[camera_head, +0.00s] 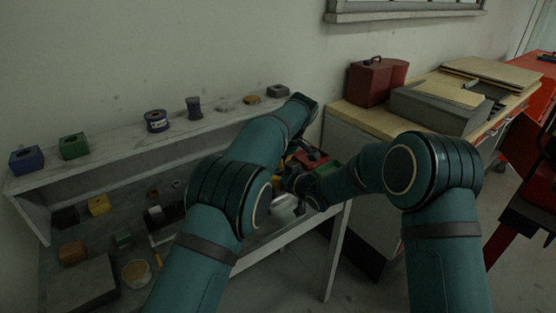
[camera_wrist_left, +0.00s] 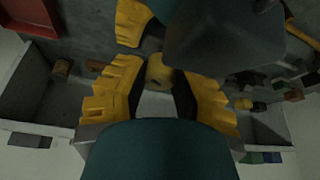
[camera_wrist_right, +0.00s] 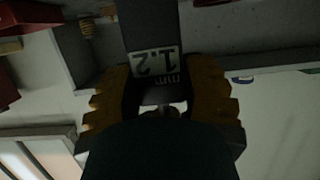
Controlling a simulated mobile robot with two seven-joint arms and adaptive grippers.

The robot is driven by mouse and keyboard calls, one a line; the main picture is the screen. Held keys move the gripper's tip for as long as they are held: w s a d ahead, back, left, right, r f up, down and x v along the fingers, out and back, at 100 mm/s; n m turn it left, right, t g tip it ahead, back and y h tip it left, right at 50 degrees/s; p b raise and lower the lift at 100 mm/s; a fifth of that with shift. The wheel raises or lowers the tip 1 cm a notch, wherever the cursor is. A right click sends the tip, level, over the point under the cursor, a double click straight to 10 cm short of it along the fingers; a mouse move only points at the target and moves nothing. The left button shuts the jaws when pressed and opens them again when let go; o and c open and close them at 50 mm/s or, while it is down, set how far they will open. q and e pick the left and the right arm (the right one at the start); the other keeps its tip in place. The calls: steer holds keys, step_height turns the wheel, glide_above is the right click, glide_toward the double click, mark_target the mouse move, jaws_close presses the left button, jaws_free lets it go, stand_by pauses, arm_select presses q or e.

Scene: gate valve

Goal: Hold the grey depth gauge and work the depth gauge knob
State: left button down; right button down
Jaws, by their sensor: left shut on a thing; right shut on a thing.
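My right gripper (camera_wrist_right: 158,88) is shut on the grey depth gauge (camera_wrist_right: 150,28), a dark bar with an upside-down "1.2 mm" label in the right wrist view. In the head view, my right gripper (camera_head: 292,180) is small and dark, behind the bench's front edge. My left gripper (camera_wrist_left: 158,85) has its yellow fingers shut around a small tan round piece (camera_wrist_left: 158,72), which looks like the depth gauge knob. My left arm hides this gripper in the head view. A yellow finger of the other gripper shows at the top of the left wrist view. How the knob and gauge join is hidden.
A grey bench (camera_head: 85,280) with loose blocks lies left. Its raised shelf (camera_head: 115,150) carries a blue block (camera_head: 27,160), a green block (camera_head: 74,146) and spools. A wooden-topped cabinet (camera_head: 350,113) with a red box (camera_head: 370,82) stands right. Floor shows between them.

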arm_select(q)
steer(key=shift+a+f+n+g+y, duration=0.1)
steer(key=shift+n+g+y, duration=0.15)
steer(key=shift+n, duration=0.6)
steer(key=shift+a+n+g+y, duration=0.15)
steer(key=shift+n+g, duration=0.2)
steer(key=shift+n, duration=0.5)
steer(key=shift+d, duration=0.1)
steer(key=c, duration=0.7)
jaws_free()
